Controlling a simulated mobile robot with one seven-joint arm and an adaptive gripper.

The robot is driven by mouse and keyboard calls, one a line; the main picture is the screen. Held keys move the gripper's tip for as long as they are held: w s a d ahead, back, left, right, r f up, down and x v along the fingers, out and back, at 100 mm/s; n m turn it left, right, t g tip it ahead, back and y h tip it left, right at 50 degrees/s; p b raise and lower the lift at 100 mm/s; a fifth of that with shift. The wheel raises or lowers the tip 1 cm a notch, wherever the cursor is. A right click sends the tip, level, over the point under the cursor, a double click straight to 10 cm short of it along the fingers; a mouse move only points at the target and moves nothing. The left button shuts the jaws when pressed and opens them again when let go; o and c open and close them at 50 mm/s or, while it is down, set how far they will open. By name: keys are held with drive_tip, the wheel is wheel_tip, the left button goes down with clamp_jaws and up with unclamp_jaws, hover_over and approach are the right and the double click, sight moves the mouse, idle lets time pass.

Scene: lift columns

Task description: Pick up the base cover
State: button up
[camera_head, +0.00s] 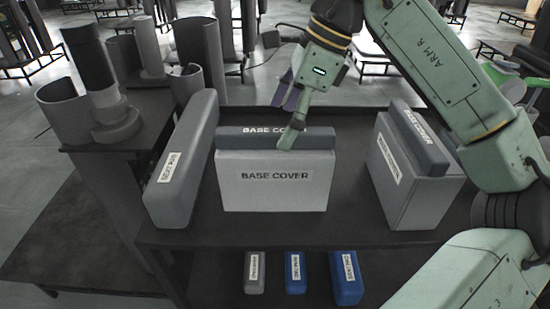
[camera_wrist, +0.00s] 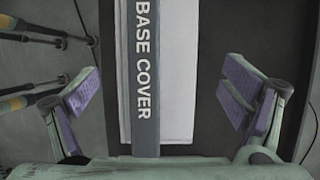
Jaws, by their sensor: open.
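A dark grey bar labelled BASE COVER (camera_head: 232,134) sits at the back top edge of a light grey box (camera_head: 274,192), also labelled BASE COVER, at the middle of the table. My gripper (camera_head: 290,112) is open above the bar, with one finger in front of it in the head view. In the wrist view, the bar (camera_wrist: 144,60) runs lengthwise between the two spread fingers of my gripper (camera_wrist: 160,95), nearer the left finger. The light box (camera_wrist: 178,60) shows beside the bar. Neither finger visibly grips anything.
Another labelled box (camera_head: 412,190) with a dark bar (camera_head: 412,138) stands at the right of the table (camera_head: 350,205). A long grey cover (camera_head: 182,165) stands at the left. Grey cylinders (camera_head: 115,120) stand beyond it. Small grey and blue labelled blocks (camera_head: 345,278) lie on the lower shelf.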

sight(275, 138)
drive_tip(key=x, duration=0.3)
drive_tip(key=shift+s+a+f, duration=0.1)
drive_tip(key=shift+a, duration=0.1)
drive_tip(key=shift+f, duration=0.15)
drive_tip(key=shift+f, duration=0.25)
idle(0.4)
drive_tip(key=c, duration=1.3)
